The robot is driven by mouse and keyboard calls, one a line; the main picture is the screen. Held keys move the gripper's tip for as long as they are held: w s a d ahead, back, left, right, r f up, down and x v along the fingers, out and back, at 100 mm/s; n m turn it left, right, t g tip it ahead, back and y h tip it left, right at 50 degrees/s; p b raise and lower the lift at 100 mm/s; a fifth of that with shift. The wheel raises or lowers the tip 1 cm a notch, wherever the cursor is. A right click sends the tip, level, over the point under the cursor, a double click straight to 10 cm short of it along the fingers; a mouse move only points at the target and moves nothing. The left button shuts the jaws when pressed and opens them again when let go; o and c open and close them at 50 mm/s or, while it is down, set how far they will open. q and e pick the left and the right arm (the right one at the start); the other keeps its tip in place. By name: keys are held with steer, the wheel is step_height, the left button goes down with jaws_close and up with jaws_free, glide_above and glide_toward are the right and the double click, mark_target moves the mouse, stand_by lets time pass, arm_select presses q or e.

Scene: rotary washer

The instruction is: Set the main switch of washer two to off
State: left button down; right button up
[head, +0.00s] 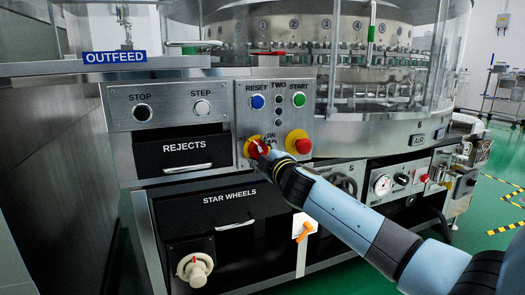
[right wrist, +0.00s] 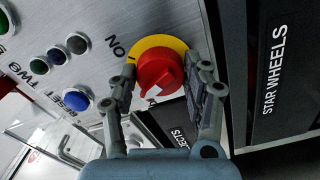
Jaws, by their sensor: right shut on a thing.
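The main switch is a red rotary knob on a round yellow plate, on the panel marked TWO. In the head view its yellow plate (head: 242,150) shows low on the panel's left, and my right gripper (head: 264,151) covers much of it. In the right wrist view the red knob (right wrist: 158,72) sits between the two fingers of my right gripper (right wrist: 163,76), which is shut on it. The word ON is printed beside the plate. I cannot clearly read where the knob points. My left gripper is not in view.
Just right of the switch is a red button on yellow (head: 299,141). Above are a blue RESET button (head: 257,101), a green START button (head: 299,100) and small dark lamps. A REJECTS drawer (head: 187,151) and a STAR WHEELS drawer (head: 222,211) have protruding handles.

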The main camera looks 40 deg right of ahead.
steer(key=n, duration=0.3)
steer(key=shift+p, duration=0.35)
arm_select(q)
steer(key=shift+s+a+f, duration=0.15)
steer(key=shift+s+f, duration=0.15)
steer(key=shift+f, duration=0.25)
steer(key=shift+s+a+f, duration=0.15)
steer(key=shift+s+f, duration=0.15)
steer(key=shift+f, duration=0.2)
arm_select(e)
steer(key=shift+n, duration=0.6)
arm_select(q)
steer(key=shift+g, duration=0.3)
arm_select(e)
steer(key=shift+f, duration=0.1)
steer(key=o, duration=1.1)
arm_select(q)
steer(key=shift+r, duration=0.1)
arm_select(e)
steer(key=shift+o, duration=0.2)
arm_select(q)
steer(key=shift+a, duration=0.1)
arm_select(e)
steer(key=shift+s, duration=0.1)
steer(key=v, duration=1.1)
steer(key=shift+s, duration=0.4)
